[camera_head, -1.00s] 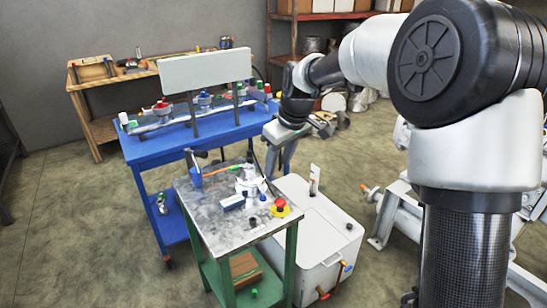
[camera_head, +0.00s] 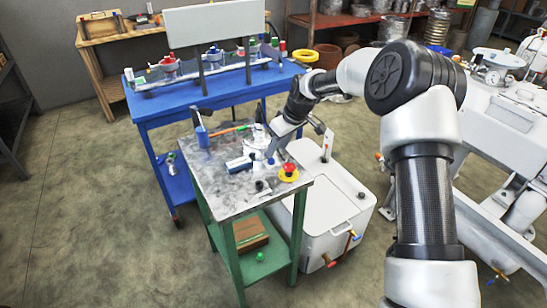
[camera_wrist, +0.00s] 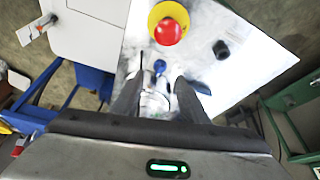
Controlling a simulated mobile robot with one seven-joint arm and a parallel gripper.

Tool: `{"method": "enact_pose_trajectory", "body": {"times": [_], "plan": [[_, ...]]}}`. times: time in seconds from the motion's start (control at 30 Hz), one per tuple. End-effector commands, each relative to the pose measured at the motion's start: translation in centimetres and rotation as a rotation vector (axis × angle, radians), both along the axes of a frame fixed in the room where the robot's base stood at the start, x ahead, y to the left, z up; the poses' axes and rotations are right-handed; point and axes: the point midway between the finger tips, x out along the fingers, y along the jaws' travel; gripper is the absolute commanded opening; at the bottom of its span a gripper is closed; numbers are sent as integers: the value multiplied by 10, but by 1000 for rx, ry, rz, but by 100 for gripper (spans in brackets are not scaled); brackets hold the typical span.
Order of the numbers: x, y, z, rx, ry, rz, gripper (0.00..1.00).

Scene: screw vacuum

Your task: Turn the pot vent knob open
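A small blue knob (camera_wrist: 160,67) shows in the wrist view, just beyond and between my fingertips; it looks like the pot vent knob, but I cannot be sure. In the head view a blue knob (camera_head: 271,161) sits beside a whitish metal pot-like part (camera_head: 258,138) on the green-legged table's grey top (camera_head: 225,178). My gripper (camera_wrist: 157,82) has its two dark fingers apart with a gap between them, so it is open. In the head view my gripper (camera_head: 277,147) is low over the table's right side, partly covering the pot. I cannot tell whether the knob is touched.
A red button on a yellow base (camera_head: 289,172) stands close by, with a small black cap (camera_head: 259,186) near it. A white chest (camera_head: 325,208) adjoins on the right; a blue bench (camera_head: 150,115) stands behind.

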Motion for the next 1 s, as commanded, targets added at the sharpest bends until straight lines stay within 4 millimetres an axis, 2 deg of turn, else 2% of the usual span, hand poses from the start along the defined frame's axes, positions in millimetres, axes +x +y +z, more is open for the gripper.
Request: {"method": "enact_pose_trajectory", "body": {"times": [0.03, 0.1, 0.3, 0.7, 0.77, 0.93, 0.97, 1.0], "plan": [[2, 4, -12, 1, 2, 2, 40], [5, 8, -24, 0, 3, 1, 40], [13, 15, -47, 0, 1, 0, 40], [15, 17, -55, 0, 0, 0, 40], [15, 17, -55, 0, 0, 0, 33], [15, 17, -54, 0, 0, 0, 4], [15, 17, -54, 0, 0, 0, 0], [15, 17, -54, 0, 0, 0, 0]]}}
